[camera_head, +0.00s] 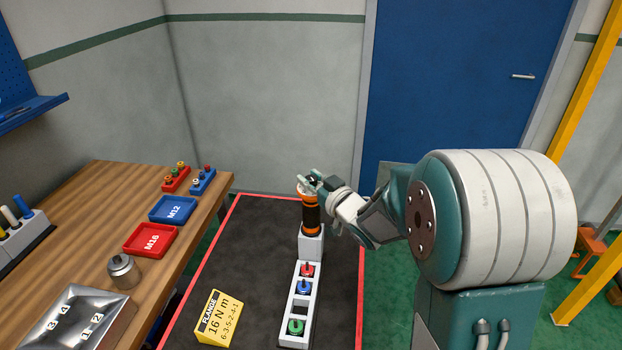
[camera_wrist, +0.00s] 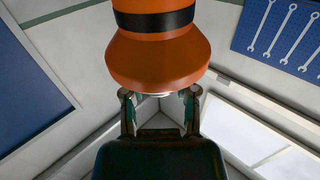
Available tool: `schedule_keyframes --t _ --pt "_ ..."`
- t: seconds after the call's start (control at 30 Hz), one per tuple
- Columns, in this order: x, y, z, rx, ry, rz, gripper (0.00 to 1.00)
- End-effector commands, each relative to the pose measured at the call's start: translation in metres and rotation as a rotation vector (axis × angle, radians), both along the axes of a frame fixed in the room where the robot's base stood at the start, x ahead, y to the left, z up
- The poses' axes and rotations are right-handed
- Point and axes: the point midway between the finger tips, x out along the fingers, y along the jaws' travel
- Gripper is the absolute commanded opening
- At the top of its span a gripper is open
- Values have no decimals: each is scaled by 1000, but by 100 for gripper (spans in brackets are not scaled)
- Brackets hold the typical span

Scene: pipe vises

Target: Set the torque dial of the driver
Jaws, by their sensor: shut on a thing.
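The driver (camera_head: 312,215), orange and black, stands upright in a pale grey holder (camera_head: 311,245) on the dark mat. My gripper (camera_head: 308,182) is at the driver's top end, reaching in from the right. In the wrist view the driver's flared orange end (camera_wrist: 158,60) fills the upper middle. My gripper's two fingers (camera_wrist: 160,108) are just beyond that end, shut on a small pale part there, which seems to be the torque dial. The dial is mostly hidden, and no scale or setting is legible. A yellow card (camera_head: 219,318) reads "FLANGE 16 N m" and "6-3-5-2-4-1".
A pale rack (camera_head: 283,337) in front of the holder carries red, blue and green pieces. The wooden bench (camera_head: 80,230) at left bears a blue M12 tray (camera_head: 157,217), a red M16 tray (camera_head: 134,252), a metal pot (camera_head: 123,274) and a numbered metal tray (camera_head: 119,312).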

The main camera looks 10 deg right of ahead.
Motion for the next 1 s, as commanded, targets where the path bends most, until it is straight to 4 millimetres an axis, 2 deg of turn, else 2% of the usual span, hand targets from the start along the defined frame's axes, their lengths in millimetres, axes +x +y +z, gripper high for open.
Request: schedule_keyframes --t 0.23,0.6,0.63,0.67,0.7,1.0 --pt "0 0 0 1 -1 -96 0" --pt "-1 0 0 1 2 -111 0" --pt "-1 0 0 1 2 -111 42" --pt "-1 0 0 1 2 -111 56" --pt "-1 0 0 1 2 -111 74" --pt "0 0 0 0 2 -110 74"
